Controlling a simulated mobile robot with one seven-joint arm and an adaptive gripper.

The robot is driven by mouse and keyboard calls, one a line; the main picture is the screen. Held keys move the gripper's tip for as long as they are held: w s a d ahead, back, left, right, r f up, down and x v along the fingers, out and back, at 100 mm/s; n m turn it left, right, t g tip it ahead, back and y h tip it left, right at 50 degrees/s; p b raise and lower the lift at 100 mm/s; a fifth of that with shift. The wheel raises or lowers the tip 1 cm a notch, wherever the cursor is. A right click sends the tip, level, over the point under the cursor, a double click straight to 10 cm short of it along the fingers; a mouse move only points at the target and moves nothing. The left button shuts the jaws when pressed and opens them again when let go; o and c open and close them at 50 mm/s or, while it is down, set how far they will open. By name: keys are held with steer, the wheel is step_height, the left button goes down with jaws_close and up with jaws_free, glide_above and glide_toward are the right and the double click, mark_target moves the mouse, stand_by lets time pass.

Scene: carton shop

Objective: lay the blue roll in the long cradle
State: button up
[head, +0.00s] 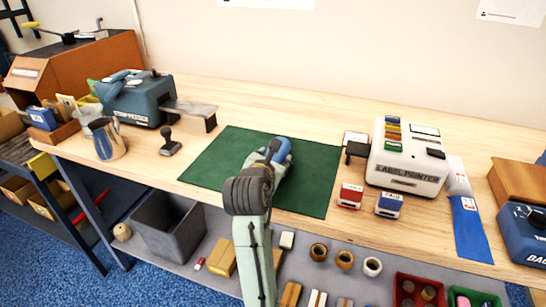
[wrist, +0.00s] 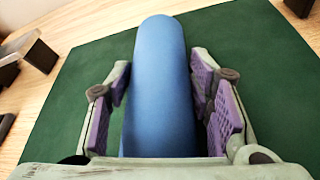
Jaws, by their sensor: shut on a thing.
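The blue roll (wrist: 163,85) is a smooth blue cylinder, lengthwise between the finger pads in the wrist view. My gripper (wrist: 165,95), with purple pads, is shut on it. In the head view my gripper (head: 268,158) is over the green mat (head: 215,158), and a blue piece of the roll (head: 281,149) shows beside it. My gripper hides part of the roll there. I cannot tell how high the roll is above the mat. No long cradle is clearly recognisable in either view.
The tape feeder (head: 137,100) with its grey plate (head: 192,108) stands left of the mat. The label printer (head: 408,158) stands right, with red (head: 350,195) and blue (head: 389,205) stamp boxes before it. A metal jug (head: 106,139) and black stamp (head: 170,144) are near the left edge.

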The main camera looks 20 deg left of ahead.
steer(key=shift+f, duration=0.15)
steer(key=o, duration=1.5)
steer(key=shift+s, duration=0.15)
steer(key=b+v, duration=0.1)
steer(key=v, duration=0.8)
steer(key=shift+r, duration=0.2)
steer(key=shift+s+f+b, duration=0.15)
steer(key=shift+s+b, duration=0.05)
steer(key=shift+b, duration=1.05)
steer(key=shift+b+v, duration=0.8)
steer(key=shift+b, duration=0.45)
steer(key=shift+s+d+r, duration=0.1)
steer(key=shift+s+r, duration=0.2)
